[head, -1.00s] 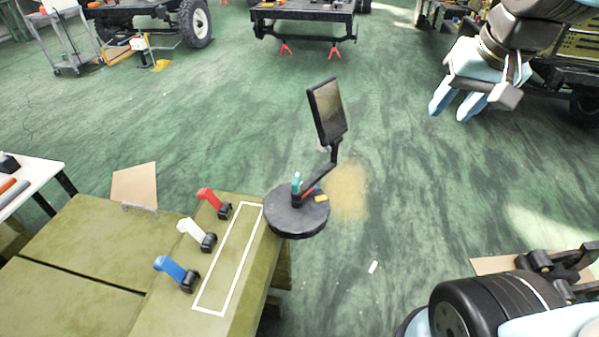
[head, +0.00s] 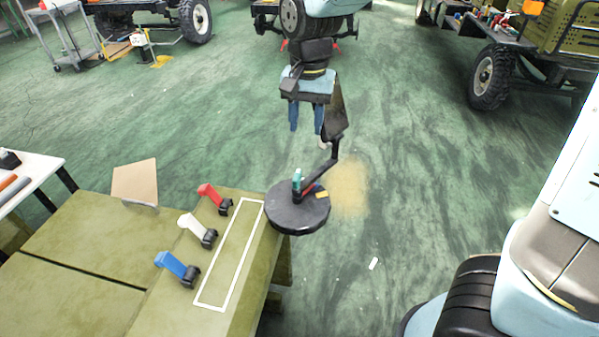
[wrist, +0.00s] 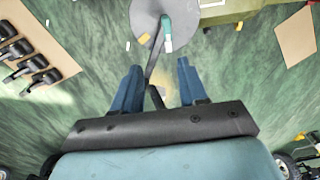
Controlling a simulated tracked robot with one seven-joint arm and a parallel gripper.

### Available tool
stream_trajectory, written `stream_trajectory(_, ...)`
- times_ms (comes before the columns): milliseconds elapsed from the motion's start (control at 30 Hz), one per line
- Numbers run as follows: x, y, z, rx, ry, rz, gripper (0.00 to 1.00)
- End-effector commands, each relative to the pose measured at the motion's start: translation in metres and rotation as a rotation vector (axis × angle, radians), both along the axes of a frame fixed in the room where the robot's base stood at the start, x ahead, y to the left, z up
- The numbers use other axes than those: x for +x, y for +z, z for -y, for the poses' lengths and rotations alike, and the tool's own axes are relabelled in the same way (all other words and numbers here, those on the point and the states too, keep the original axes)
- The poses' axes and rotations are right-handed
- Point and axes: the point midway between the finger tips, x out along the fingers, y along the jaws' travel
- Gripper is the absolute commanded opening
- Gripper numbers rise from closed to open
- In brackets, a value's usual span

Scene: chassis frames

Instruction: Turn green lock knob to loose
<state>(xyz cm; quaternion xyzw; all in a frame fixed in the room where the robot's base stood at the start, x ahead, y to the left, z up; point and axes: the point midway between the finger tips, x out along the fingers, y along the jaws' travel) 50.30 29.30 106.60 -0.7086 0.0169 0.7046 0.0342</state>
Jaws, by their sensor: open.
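A bent black arm rises from the base to a dark flat panel (head: 336,105). My gripper (head: 306,130) is open and empty, fingers pointing down, above and beyond the knob, in front of part of the panel. In the wrist view the knob (wrist: 167,42) lies ahead of the two blue fingers (wrist: 155,90), apart from them.
A small yellow piece (head: 322,194) and a red part are on the base near the knob.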

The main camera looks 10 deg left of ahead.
Motion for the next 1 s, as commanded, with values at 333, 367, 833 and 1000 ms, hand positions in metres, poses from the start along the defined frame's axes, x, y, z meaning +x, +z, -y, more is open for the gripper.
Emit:
stream_trajectory(333, -0.004, -0.022, -0.021, -0.026, -0.004, -0.009, 0.43)
stream_trajectory(367, -0.004, -0.025, -0.02, -0.026, -0.004, -0.009, 0.43)
stream_trajectory(833, -0.004, -0.105, -0.019, -0.027, -0.005, -0.009, 0.43)
stream_trajectory(1000, -0.004, -0.129, -0.019, -0.027, -0.006, -0.008, 0.43)
